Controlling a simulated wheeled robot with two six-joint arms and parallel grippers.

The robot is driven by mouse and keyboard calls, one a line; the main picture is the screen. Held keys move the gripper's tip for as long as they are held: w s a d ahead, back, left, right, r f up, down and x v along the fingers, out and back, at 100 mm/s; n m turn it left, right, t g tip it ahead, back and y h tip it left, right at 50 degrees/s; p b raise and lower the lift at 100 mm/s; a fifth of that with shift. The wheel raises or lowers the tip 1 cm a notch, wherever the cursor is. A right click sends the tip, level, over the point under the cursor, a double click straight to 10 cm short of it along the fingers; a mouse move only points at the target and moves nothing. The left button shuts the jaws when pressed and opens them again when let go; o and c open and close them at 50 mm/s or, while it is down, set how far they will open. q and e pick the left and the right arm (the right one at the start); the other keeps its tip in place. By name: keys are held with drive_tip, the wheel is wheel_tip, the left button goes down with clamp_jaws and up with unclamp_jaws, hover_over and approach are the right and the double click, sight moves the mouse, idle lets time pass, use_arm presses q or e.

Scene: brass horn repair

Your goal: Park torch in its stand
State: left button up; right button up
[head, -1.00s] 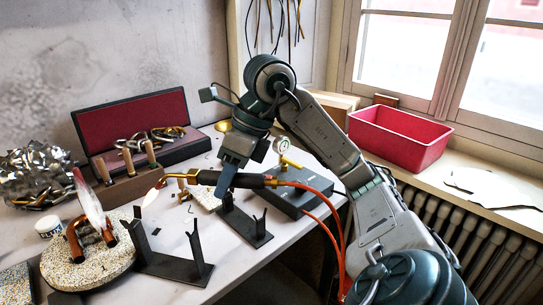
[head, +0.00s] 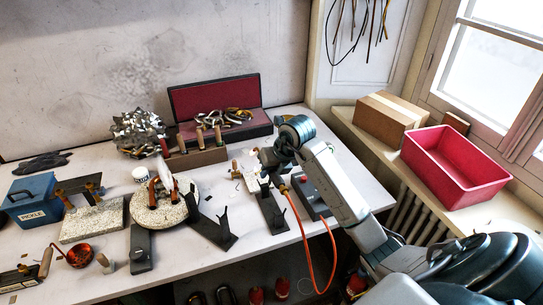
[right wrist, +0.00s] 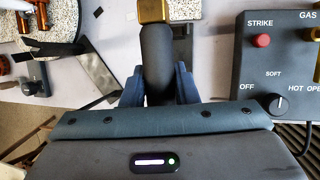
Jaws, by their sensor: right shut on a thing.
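My right gripper (head: 276,172) is shut on the torch's black handle, which shows clearly between its fingers in the right wrist view (right wrist: 157,60). A brass part (right wrist: 153,10) sits at the handle's far end; the nozzle is out of that view. In the head view my arm hides most of the torch, and its orange hose (head: 302,225) hangs down to the right. A black forked stand (head: 271,210) is on the bench just below the gripper. A second black forked stand (head: 212,232) is to its left. I cannot tell whether the torch touches a stand. My left gripper is out of view.
A grey control box (right wrist: 275,85) is close on the right. The round speckled board (head: 165,212) with copper pieces is left. A tool block (head: 197,160) and red-lined case (head: 215,93) stand behind. A red bin (head: 455,170) is on the sill.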

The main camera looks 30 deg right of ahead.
drive_tip(key=shift+s+f+p, duration=0.15)
drive_tip(key=shift+f+p, duration=0.1)
drive_tip(key=shift+p, duration=0.05)
drive_tip(key=shift+f, duration=0.4)
drive_tip(key=shift+f+m, duration=0.25)
drive_tip(key=shift+m, duration=0.05)
use_arm(q)
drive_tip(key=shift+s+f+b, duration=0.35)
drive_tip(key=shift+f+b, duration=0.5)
drive_tip(key=shift+b, duration=0.1)
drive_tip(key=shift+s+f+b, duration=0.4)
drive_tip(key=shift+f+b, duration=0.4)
drive_tip(key=shift+b, duration=0.15)
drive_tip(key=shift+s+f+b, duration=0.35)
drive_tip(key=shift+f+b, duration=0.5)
drive_tip(key=shift+b, duration=0.1)
use_arm(e)
drive_tip(key=shift+w+f, duration=0.2)
drive_tip(key=shift+f, duration=4.05)
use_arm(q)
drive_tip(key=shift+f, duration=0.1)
use_arm(e)
drive_tip(key=shift+s+f, duration=0.1)
